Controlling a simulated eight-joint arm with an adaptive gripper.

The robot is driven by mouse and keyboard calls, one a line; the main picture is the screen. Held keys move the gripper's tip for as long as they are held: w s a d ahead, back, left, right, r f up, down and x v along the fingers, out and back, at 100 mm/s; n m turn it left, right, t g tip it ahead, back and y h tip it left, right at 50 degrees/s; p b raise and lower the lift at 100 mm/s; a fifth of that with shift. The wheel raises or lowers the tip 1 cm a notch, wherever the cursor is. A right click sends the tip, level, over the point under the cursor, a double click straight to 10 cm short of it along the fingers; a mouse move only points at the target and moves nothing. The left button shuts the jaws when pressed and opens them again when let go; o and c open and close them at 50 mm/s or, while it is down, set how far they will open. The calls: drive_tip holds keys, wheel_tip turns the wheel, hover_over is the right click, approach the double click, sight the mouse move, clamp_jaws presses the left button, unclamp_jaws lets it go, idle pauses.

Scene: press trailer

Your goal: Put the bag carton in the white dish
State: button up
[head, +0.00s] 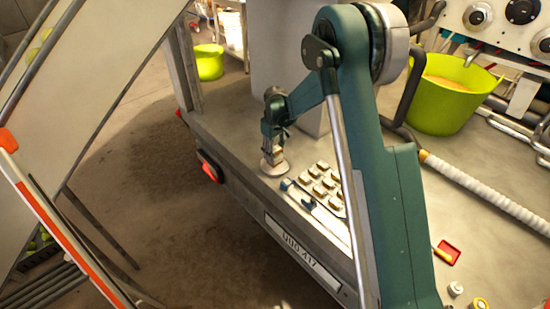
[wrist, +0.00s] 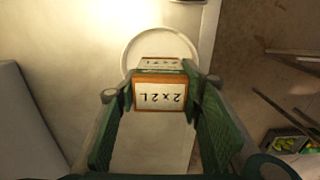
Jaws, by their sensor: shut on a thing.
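The bag carton (wrist: 159,97) is a small brown-edged box with a white "2 x 2 L" label. My gripper (wrist: 160,88) is shut on it, with a green finger on each side. The white dish (wrist: 128,55) is round and shows behind the carton, which covers much of it. In the head view my gripper (head: 276,135) points down with the carton (head: 277,156) right over the dish (head: 266,171), near the trailer's edge. I cannot tell whether the carton touches the dish.
Several small cartons (head: 321,183) stand in rows right of the dish. Grey-blue tools (head: 312,207) lie along the front edge. A big lime tub (head: 440,108), a white ribbed hose (head: 485,195) and a red tray (head: 449,250) are further right. A pale block (head: 285,50) stands behind.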

drive_tip(key=shift+f, duration=1.15)
drive_tip(key=shift+f, duration=0.15)
drive_tip(key=o, duration=0.9)
drive_tip(key=shift+o, duration=0.2)
wheel_tip(320, 180, up, 12)
drive_tip(key=shift+r+p, duration=0.15)
drive_tip(key=shift+p, duration=0.5)
